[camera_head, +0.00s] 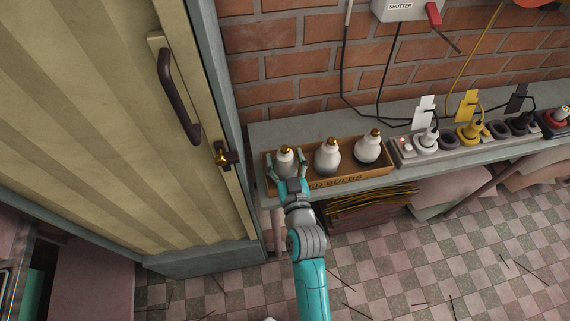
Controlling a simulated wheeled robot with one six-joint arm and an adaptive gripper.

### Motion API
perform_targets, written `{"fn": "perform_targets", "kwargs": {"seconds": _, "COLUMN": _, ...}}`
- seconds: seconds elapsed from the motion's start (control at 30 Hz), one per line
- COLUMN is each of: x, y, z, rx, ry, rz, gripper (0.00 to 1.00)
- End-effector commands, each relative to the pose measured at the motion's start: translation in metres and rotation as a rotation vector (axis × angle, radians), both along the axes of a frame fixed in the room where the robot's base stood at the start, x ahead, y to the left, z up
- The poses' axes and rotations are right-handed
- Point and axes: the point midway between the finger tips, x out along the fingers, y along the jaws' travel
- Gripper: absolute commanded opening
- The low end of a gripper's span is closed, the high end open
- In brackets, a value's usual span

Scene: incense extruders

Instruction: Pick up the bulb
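Three bulbs with brass-coloured caps stand cap-up in a row in a shallow wooden box (378,182) on a grey shelf. The left bulb (286,160) is whitish, the middle bulb (327,157) and the right bulb (367,150) are white with darker lower parts. My gripper (287,163) reaches in from the front, with its teal fingers spread on either side of the left bulb. The fingers look open, and I see no clear contact with the bulb. The gripper hides the lower part of that bulb and some of the box's lettering.
A power strip (467,140) with plugs lies right of the box. A brick wall (290,67) rises behind. A tan door (105,110) with a dark handle (178,95) stands close on the left.

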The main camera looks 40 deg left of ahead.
Motion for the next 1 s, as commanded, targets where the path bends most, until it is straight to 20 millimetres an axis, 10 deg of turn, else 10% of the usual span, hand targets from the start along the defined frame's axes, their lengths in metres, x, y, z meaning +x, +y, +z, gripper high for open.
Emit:
{"fn": "perform_targets", "kwargs": {"seconds": 0.13, "x": 0.000, "y": 0.000, "z": 0.000, "rx": 0.000, "ry": 0.000, "rz": 0.000, "gripper": 0.28}}
{"fn": "perform_targets", "kwargs": {"seconds": 0.57, "x": 0.000, "y": 0.000, "z": 0.004, "rx": -0.001, "ry": 0.001, "rz": 0.001, "gripper": 0.22}}
{"fn": "perform_targets", "kwargs": {"seconds": 0.67, "x": 0.000, "y": 0.000, "z": 0.017, "rx": 0.000, "ry": -0.001, "rz": 0.001, "gripper": 0.07}}
{"fn": "perform_targets", "kwargs": {"seconds": 1.0, "x": 0.000, "y": 0.000, "z": 0.080, "rx": 0.002, "ry": -0.003, "rz": -0.001, "gripper": 0.07}}
